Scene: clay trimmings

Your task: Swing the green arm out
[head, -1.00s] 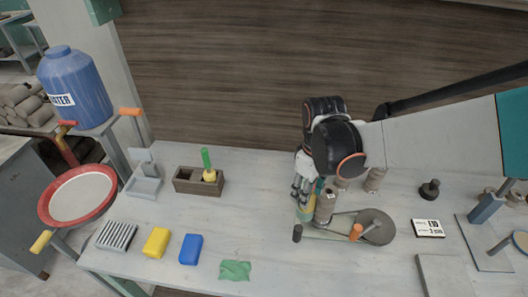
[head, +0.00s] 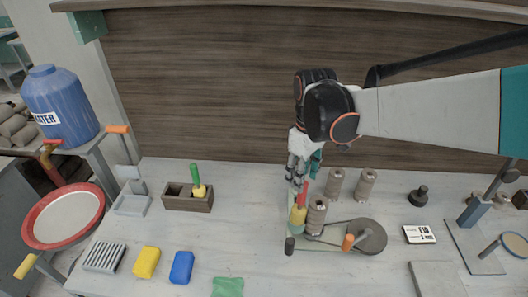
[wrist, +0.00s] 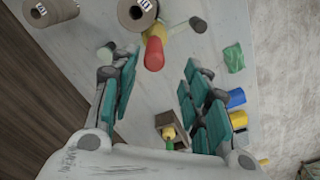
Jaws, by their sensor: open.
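A pale green flat piece (head: 322,245) lies under the belt-and-wheel device on the table. A pale green strip also shows behind the yellow piece, and I cannot tell whether it is a separate arm. A yellow tool with a red handle (head: 300,208) stands upright at the device's left, beside a brown spool (head: 317,215). My gripper (head: 296,178) is open and empty, just behind and above the red handle. In the wrist view, the red handle (wrist: 154,54) shows beyond the gap between the fingers (wrist: 161,90). The fingers look apart from it.
A grey wheel (head: 367,237) with an orange knob (head: 348,242) is at the device's right. Two spools (head: 366,186) stand behind. A wooden box (head: 180,204) holds a green-handled yellow tool (head: 196,180). Yellow (head: 146,262) and blue (head: 181,267) blocks lie front left.

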